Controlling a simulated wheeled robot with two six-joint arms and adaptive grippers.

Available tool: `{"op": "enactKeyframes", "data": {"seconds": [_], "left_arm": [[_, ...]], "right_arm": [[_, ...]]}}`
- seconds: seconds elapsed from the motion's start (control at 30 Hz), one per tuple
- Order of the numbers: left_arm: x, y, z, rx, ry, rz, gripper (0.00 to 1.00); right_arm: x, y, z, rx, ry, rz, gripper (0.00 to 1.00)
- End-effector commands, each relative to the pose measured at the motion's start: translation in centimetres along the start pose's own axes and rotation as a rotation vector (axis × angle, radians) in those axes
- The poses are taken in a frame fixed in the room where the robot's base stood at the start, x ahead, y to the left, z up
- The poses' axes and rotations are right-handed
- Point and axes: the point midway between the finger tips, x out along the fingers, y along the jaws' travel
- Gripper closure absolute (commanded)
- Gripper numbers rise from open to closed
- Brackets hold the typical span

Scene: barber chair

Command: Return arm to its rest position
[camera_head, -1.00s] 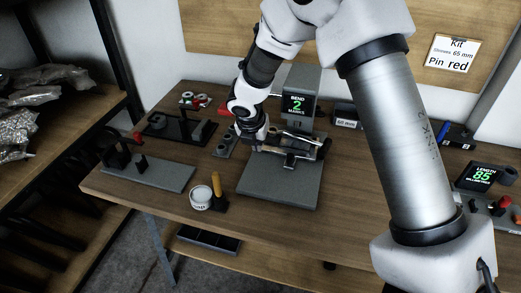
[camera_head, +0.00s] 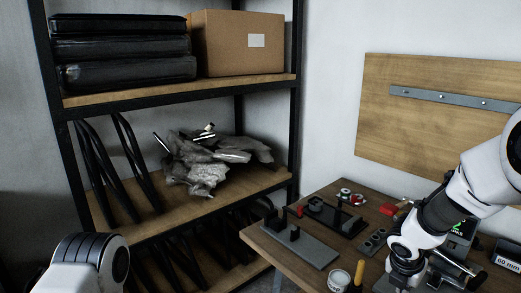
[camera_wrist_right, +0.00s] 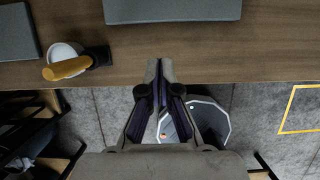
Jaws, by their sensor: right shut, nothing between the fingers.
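My right arm comes in from the right in the head view, with its wrist (camera_head: 405,262) over the workbench beside a bending fixture with a small screen (camera_head: 460,228). Its fingers are not clear there. In the right wrist view, my right gripper (camera_wrist_right: 160,68) is shut and empty, its fingertips over the front part of the wooden bench top (camera_wrist_right: 260,62). A white arm link of mine (camera_head: 85,262) shows at the bottom left of the head view. My left gripper is out of view.
A small white tub (camera_head: 339,280) stands near a yellow handle (camera_wrist_right: 68,68). A grey fixture plate (camera_head: 300,245) lies at the bench's left end. A shelf rack (camera_head: 170,91) stands left, holding black cases, a cardboard box (camera_head: 240,43) and bagged parts (camera_head: 205,165).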

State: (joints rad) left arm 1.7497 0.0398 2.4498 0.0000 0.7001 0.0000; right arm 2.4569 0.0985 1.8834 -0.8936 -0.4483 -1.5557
Motion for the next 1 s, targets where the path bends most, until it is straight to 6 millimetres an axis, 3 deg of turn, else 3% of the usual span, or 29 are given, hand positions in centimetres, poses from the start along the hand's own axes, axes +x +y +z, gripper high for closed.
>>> {"op": "enactKeyframes", "data": {"seconds": [0.33,0.57,0.67,0.77,0.83,0.9,1.0], "left_arm": [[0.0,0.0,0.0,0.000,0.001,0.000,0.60],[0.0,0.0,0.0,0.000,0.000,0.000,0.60],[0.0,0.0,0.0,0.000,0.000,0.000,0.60],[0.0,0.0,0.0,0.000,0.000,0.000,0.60],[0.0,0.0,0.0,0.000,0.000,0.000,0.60],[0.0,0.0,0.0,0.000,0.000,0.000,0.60],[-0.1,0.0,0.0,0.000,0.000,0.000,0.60]], "right_arm": [[4.5,-0.7,-7.1,0.279,0.163,0.009,1.00],[8.7,-2.5,-15.3,0.668,0.326,-0.045,1.00],[10.7,-4.4,-20.2,0.948,0.400,-0.114,1.00],[12.8,-8.0,-26.5,1.371,0.438,-0.245,1.00],[13.9,-11.5,-30.4,1.714,0.399,-0.350,1.00],[14.3,-14.7,-32.8,1.992,0.319,-0.417,1.00],[14.4,-17.4,-34.1,2.219,0.225,-0.448,1.00]]}}
